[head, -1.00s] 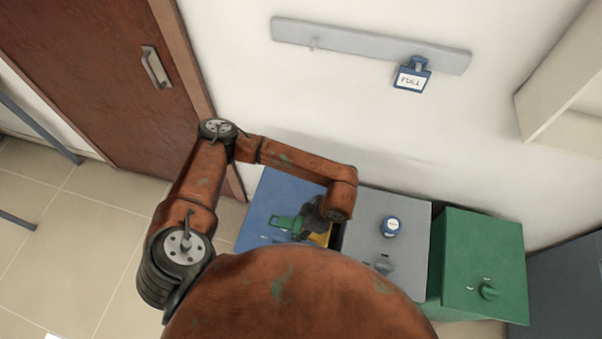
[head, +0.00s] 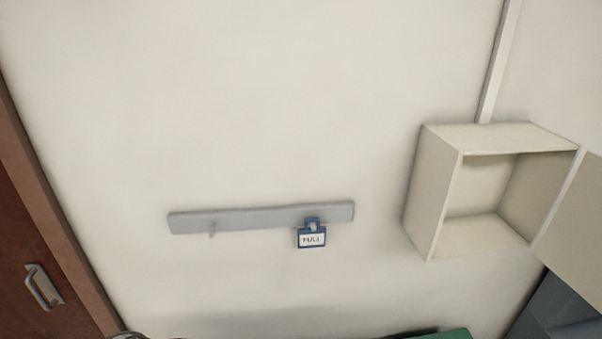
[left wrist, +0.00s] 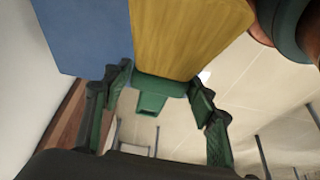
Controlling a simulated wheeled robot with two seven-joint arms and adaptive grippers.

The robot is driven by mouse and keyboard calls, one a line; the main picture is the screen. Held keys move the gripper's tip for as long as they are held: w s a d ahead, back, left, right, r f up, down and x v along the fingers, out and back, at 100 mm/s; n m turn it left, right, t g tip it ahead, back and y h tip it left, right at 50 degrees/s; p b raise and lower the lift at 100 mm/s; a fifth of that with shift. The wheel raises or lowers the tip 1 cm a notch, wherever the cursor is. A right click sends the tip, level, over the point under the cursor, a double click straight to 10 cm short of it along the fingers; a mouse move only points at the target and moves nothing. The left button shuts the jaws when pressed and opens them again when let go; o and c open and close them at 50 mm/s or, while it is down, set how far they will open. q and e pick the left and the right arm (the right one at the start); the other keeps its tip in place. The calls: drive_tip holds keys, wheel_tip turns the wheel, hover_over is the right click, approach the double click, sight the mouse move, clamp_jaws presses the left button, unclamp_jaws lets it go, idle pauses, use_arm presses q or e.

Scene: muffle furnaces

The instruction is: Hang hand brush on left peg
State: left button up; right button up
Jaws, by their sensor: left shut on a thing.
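The wall rail (head: 262,218) is a grey strip with two pegs. Its left peg (head: 212,232) is bare. My left gripper (left wrist: 160,92) shows only in the left wrist view, its green fingers on either side of a green block. This green block joins a wide yellow, wood-textured piece (left wrist: 190,38); together they look like the hand brush (left wrist: 152,98). The gripper is shut on it, though the exact contact is hard to make out. My left arm is outside the head view, apart from a possible sliver at the bottom edge. My right gripper is in neither view.
A blue-framed tag (head: 311,238) hangs at the right peg. An open cream wall box (head: 432,190) juts out on the right. A brown door (head: 25,240) is at the left. A blue surface (left wrist: 82,35) is close by in the left wrist view. The wall around the left peg is clear.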

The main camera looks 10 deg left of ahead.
use_arm(q)
drive_tip(key=w+a+r+m+t+h, duration=0.1)
drive_tip(key=w+r+m+t+h, duration=0.1)
drive_tip(key=w+r+m, duration=0.4)
drive_tip(key=w+a+r+m+t+h, duration=0.2)
drive_tip(key=w+r+m, duration=0.4)
drive_tip(key=r+m, duration=0.7)
drive_tip(key=shift+w+a+r+m+t+h, duration=0.2)
drive_tip(key=shift+w+r+m+t+h, duration=0.15)
drive_tip(key=shift+m+t, duration=0.3)
drive_tip(key=shift+f, duration=0.2)
drive_tip(key=s+d+f+n+g+y, duration=0.1)
drive_tip(key=s+f+n, duration=0.3)
drive_tip(key=f+n, duration=0.2)
drive_tip(key=s+d+f+n+g+y, duration=0.1)
drive_tip(key=s+f+n+g+y, duration=0.1)
drive_tip(key=s+f+n, duration=0.2)
drive_tip(key=s+d+f+n+g+y, duration=0.1)
drive_tip(key=s+f+n+g, duration=0.1)
drive_tip(key=s+f+n, duration=0.3)
drive_tip(key=shift+d+f+n+g+y, duration=0.1)
drive_tip(key=shift+f+n+g+y, duration=0.05)
drive_tip(key=shift+f+n, duration=1.2)
drive_tip(key=shift+d+f+n+g+y, duration=0.1)
drive_tip(key=shift+f+n, duration=0.9)
drive_tip(key=shift+n, duration=0.5)
drive_tip(key=shift+a, duration=0.1)
